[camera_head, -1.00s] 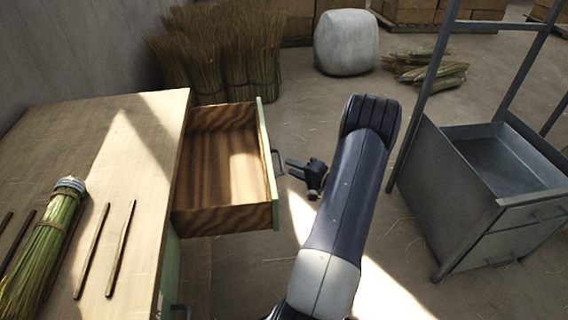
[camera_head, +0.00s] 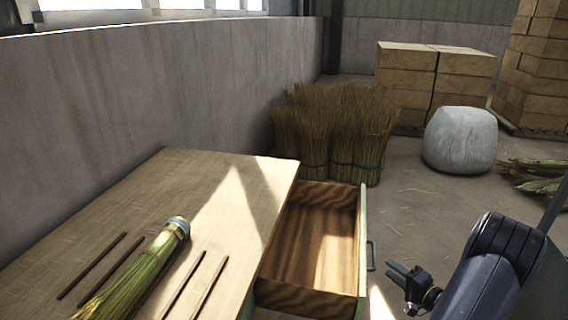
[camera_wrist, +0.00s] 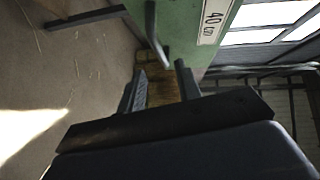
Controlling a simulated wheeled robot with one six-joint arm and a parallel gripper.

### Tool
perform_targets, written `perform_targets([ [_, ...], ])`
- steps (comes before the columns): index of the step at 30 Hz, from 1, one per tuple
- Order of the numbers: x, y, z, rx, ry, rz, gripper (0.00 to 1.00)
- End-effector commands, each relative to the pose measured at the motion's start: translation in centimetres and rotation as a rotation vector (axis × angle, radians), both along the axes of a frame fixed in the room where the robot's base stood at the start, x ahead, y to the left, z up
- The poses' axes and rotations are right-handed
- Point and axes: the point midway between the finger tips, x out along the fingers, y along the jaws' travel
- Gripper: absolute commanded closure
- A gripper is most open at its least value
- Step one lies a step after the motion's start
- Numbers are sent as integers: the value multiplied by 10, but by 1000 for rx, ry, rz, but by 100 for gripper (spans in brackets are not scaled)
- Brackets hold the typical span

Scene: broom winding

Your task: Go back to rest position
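My gripper (camera_head: 392,271) is open and empty, just right of the open drawer's handle (camera_head: 371,256) and apart from it. In the wrist view my gripper (camera_wrist: 160,85) shows two separated fingers with nothing held between them. The drawer (camera_head: 310,240) is pulled out of the table's right side, and its wooden inside looks empty. Its green front (camera_wrist: 190,25) carries a "40 cm" label, and its handle (camera_wrist: 155,35) shows as a dark bar in the wrist view.
The wooden table (camera_head: 225,200) holds a tied straw bundle (camera_head: 150,258) and several thin sticks (camera_head: 187,283). Upright straw sheaves (camera_head: 340,130) stand behind the drawer. A pale round bale (camera_head: 460,140) and cardboard boxes (camera_head: 405,80) are farther back. Open floor (camera_head: 415,205) lies right of the drawer.

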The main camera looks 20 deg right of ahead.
Motion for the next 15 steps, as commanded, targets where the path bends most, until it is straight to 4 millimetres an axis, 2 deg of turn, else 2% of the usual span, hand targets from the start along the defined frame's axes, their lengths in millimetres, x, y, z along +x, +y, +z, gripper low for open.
perform_targets([
  [3, 23, 6, -5, 1, 0, 5, 67],
  [9, 58, 12, -10, -1, -1, 4, 67],
  [15, 79, 16, -12, -1, -1, 2, 67],
])
